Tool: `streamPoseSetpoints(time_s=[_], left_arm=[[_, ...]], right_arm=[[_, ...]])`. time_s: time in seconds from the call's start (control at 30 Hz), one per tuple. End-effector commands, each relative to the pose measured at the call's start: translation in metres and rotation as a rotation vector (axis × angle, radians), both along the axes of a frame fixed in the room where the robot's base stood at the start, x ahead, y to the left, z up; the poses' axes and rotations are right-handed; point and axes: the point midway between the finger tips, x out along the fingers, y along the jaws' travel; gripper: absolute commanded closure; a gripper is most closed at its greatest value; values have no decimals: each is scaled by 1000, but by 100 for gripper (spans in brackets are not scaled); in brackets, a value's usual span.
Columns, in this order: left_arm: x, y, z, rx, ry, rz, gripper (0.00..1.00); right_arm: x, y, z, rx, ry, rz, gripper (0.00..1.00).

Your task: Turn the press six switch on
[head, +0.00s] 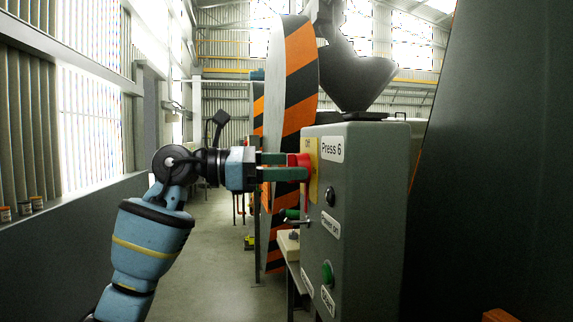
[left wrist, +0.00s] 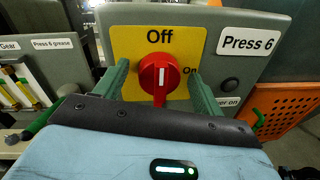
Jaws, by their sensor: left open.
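The Press 6 switch is a red rotary knob (left wrist: 158,76) on a yellow plate (left wrist: 128,45) marked Off above and On to the right. Its white line stands about upright, toward Off. In the head view the red knob (head: 304,161) is on the near-left face of the grey control box (head: 362,190). My left gripper (head: 284,167) points at the knob from the left. In the left wrist view its green fingers (left wrist: 160,85) are open, one on each side of the knob; I cannot tell whether they touch it. My right gripper is not in view.
A green button (head: 327,272) and a dark round fitting (head: 330,196) are on the box. An orange and black striped guard (head: 296,75) stands behind it. A dark panel (head: 490,160) fills the right side. The floor (head: 205,265) at left is clear.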

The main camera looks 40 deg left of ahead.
Motion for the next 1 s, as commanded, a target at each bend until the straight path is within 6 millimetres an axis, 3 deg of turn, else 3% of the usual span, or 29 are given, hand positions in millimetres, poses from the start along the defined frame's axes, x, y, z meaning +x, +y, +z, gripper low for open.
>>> streamPoseSetpoints(time_s=[0.17,0.5,1.0], left_arm=[[0,0,0,0,0,0,31],[0,0,0,0,0,0,76],[-1,0,1,107,-89,1,76]], right_arm=[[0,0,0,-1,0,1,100],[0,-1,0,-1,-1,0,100],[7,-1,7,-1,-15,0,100]])
